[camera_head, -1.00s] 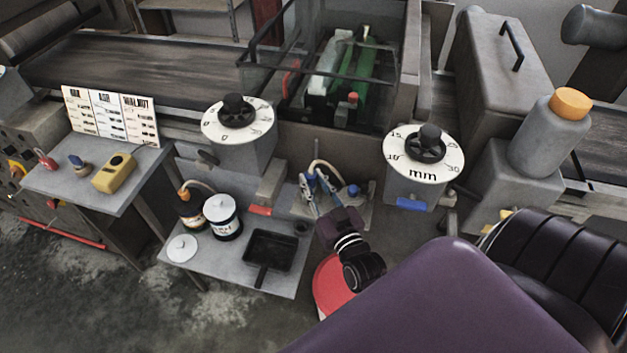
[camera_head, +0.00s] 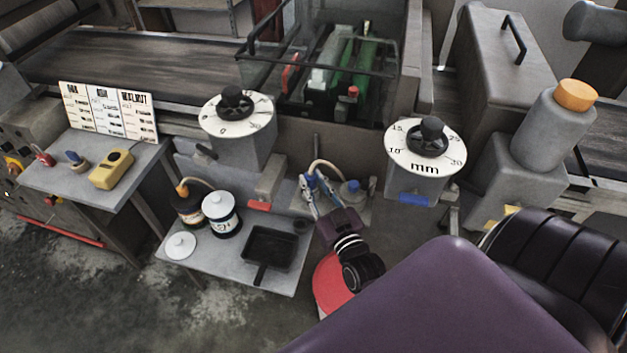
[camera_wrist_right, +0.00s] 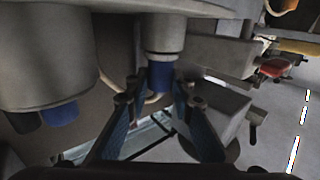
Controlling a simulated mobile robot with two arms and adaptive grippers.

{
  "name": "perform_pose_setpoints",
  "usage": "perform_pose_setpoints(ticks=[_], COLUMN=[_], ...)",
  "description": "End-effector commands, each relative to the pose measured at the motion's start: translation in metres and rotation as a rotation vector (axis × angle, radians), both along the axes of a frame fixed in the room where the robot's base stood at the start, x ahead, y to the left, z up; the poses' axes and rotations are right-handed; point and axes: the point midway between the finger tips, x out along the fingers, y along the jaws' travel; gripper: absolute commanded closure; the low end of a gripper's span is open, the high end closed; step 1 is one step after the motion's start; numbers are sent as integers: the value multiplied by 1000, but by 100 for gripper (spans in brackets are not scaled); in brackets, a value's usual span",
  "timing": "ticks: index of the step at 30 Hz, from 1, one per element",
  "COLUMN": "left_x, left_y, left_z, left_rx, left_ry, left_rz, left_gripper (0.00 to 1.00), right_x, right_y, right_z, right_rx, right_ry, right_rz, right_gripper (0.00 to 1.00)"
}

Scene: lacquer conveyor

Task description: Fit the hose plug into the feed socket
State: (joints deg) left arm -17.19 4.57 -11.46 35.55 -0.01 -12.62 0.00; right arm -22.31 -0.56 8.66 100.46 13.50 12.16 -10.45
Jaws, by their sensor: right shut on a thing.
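My right gripper (camera_head: 311,180) has blue-padded fingers and reaches the small grey stand between the two dial housings. It is shut on the hose plug, which is mostly hidden by the fingers in the head view. A beige hose (camera_head: 325,164) arches from the fingertips to the right, toward a blue-grey fitting (camera_head: 350,187) on the stand. In the right wrist view, a blue collar (camera_wrist_right: 161,76) under a grey cylinder (camera_wrist_right: 164,38) shows just beyond the fingertips (camera_wrist_right: 153,93). I cannot tell which part is the feed socket, or whether plug and socket touch. My left gripper is not in view.
The mm dial (camera_head: 425,148) stands close on the right, the other dial (camera_head: 237,112) on the left. A low table (camera_head: 205,262) holds a black tray (camera_head: 270,248), a white tin (camera_head: 221,215) and a dark bottle (camera_head: 187,207). A red round stool (camera_head: 333,285) is below my arm.

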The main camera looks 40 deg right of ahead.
Motion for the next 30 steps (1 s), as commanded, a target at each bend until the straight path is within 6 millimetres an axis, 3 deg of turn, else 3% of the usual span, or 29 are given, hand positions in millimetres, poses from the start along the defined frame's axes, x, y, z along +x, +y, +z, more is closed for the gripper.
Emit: perform_pose_setpoints(ticks=[8,9,14,23,30], left_x=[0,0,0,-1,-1], left_y=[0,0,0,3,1], left_z=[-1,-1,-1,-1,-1], left_rx=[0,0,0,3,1], left_ry=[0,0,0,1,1], left_rz=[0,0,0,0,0], left_gripper=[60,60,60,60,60], right_x=[-1,-1,-1,-2,-32], right_y=[0,0,0,1,6], right_z=[-5,-5,-4,-4,-5], right_rx=[2,2,2,2,1], right_ry=[9,9,8,8,11], right_rz=[1,1,1,0,1], right_gripper=[100,74,58,58,58])
